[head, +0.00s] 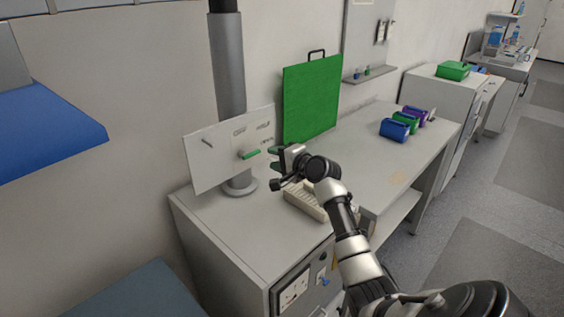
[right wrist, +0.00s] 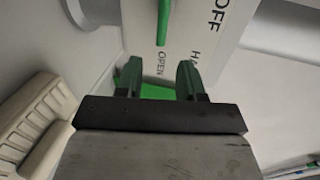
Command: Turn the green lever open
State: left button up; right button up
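The green lever (head: 250,154) sits on a tilted white panel (head: 207,168) in the head view, lying roughly level. In the right wrist view the lever (right wrist: 163,22) shows at the top, with the printed words OFF and OPEN on the panel beside it. My right gripper (head: 273,176) is just right of the lever's free end in the head view. In the right wrist view my right gripper (right wrist: 160,70) is open, with nothing held between its fingers. The lever's end lies beyond the fingertips and looks apart from them. My left gripper is not in view.
A green board (head: 312,98) stands behind the panel on the right. A beige slotted tray (head: 305,203) lies on the bench below my right gripper. A grey pole (head: 228,85) rises behind the panel. Blue, green and purple bins (head: 405,124) stand farther right.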

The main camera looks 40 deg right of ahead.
jog(key=shift+v, duration=1.15)
